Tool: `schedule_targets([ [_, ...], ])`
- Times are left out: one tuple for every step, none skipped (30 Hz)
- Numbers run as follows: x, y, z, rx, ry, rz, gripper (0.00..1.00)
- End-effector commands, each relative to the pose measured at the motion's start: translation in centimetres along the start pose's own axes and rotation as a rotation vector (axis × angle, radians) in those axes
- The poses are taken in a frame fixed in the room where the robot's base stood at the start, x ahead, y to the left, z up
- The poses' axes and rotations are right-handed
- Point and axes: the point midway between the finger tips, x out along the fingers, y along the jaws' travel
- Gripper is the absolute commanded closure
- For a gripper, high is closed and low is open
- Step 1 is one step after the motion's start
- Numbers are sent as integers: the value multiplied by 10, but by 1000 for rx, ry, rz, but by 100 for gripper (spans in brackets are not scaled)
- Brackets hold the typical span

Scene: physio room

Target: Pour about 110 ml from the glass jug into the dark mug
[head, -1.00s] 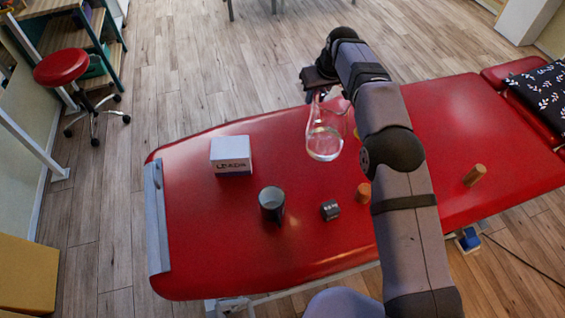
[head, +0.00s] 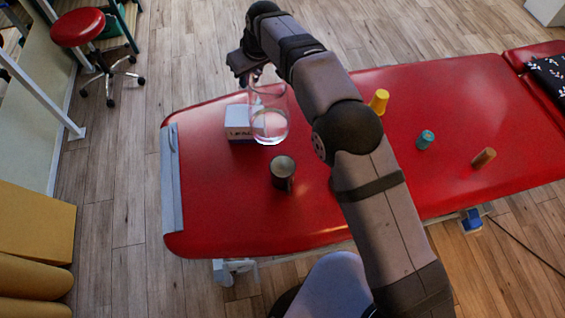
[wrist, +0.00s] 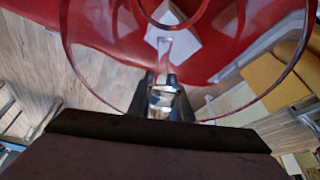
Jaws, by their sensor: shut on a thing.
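The glass jug (head: 269,124) is clear, with a little clear liquid in its bottom. It looks upright, held above the red table beyond the dark mug. My gripper (head: 254,77) is shut on the jug's handle; in the wrist view the gripper (wrist: 163,97) closes on the handle below the wide glass rim (wrist: 72,52). The dark mug (head: 283,178) stands upright on the table, nearer than the jug and slightly to its right.
A white box (head: 237,122) stands just left of the jug, partly behind it. A yellow cup (head: 379,101), a teal cup (head: 425,140) and a brown cork-like piece (head: 484,157) lie right of my arm. The red table (head: 225,205) is clear around the mug's left.

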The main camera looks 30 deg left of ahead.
Motion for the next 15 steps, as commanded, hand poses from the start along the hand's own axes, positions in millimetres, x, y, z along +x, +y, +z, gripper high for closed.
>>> schedule_targets([
  [-4, -17, -2, -22, 4, -8, 100],
  [-4, -26, -2, -34, 5, -13, 100],
  [-3, -38, -1, -48, 4, -19, 100],
  [-2, -47, 1, -59, 4, -24, 100],
  [-1, -56, 2, -69, 3, -28, 100],
  [0, -68, 4, -84, 4, -34, 100],
  [1, -76, 6, -93, 3, -38, 100],
  [2, -86, 8, -103, 3, -42, 100],
  [3, -97, 11, -116, 4, -47, 100],
  [4, -106, 14, -126, 3, -51, 100],
  [5, -114, 17, -134, 3, -55, 100],
  [6, -126, 21, -147, 2, -60, 100],
  [7, -134, 23, -156, 3, -63, 100],
  [8, -142, 27, -167, 3, -68, 100],
  [10, -153, 31, -180, 3, -73, 100],
])
